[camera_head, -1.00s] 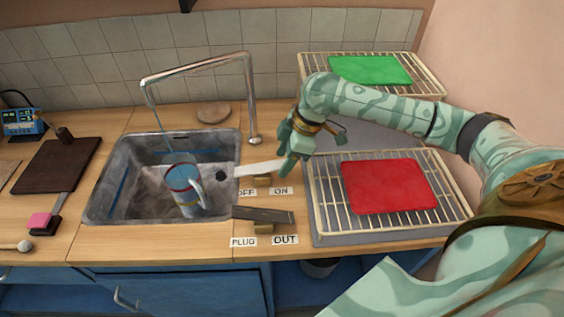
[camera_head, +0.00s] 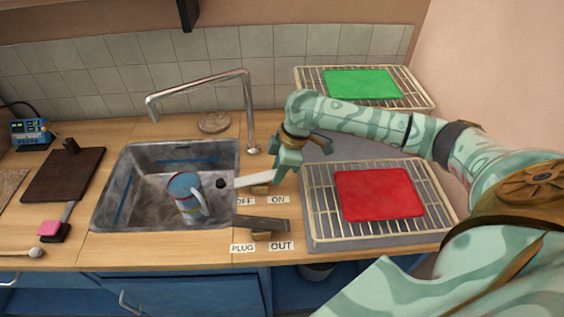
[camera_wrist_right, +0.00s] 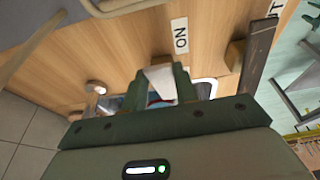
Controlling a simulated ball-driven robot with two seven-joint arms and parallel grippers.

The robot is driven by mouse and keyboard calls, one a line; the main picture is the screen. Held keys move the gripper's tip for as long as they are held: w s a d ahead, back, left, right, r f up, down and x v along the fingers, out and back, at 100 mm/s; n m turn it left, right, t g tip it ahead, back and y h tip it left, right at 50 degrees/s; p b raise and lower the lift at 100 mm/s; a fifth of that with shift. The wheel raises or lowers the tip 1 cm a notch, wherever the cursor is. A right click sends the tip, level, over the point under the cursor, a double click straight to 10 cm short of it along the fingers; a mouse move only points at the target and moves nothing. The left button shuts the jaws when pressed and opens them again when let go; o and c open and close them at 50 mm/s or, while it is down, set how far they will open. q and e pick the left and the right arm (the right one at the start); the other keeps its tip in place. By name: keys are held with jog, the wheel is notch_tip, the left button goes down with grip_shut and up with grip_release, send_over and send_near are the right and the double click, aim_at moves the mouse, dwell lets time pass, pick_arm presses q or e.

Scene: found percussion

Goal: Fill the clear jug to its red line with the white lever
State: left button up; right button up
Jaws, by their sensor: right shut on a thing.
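The clear jug (camera_head: 188,207) stands in the sink below the spout, its handle to the right. Bluish water shows in it, with a trace of red near the top; I cannot tell the exact level against the red line. No stream shows under the tap (camera_head: 205,84). The white lever (camera_head: 254,180) lies across the sink's right edge, behind the OFF and ON labels. My right gripper (camera_head: 277,173) is shut on the lever's right end. In the right wrist view the lever (camera_wrist_right: 160,77) sits between the two fingers. My left gripper is not in view.
A dark lever (camera_head: 262,223) sits in front by the PLUG and OUT labels. The sink (camera_head: 112,190) surrounds the jug. To the right are a rack (camera_head: 438,215) with a red mat and one behind with a green mat (camera_head: 362,84). A dark board (camera_head: 62,176) lies left.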

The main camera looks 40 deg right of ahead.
jog(key=shift+r, duration=0.3)
jog(key=shift+f, duration=0.25)
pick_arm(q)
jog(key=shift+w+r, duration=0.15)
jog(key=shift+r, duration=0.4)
pick_arm(e)
jog(key=o, duration=1)
pick_arm(q)
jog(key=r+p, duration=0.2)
jog(key=p, duration=0.1)
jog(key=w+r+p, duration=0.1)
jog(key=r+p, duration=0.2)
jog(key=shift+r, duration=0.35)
pick_arm(e)
jog(key=v, duration=1.6)
jog(key=shift+w+a+r, duration=0.1)
jog(key=shift+a+r, duration=0.1)
jog(key=shift+a, duration=0.05)
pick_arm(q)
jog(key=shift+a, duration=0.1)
pick_arm(e)
jog(key=shift+f, duration=0.1)
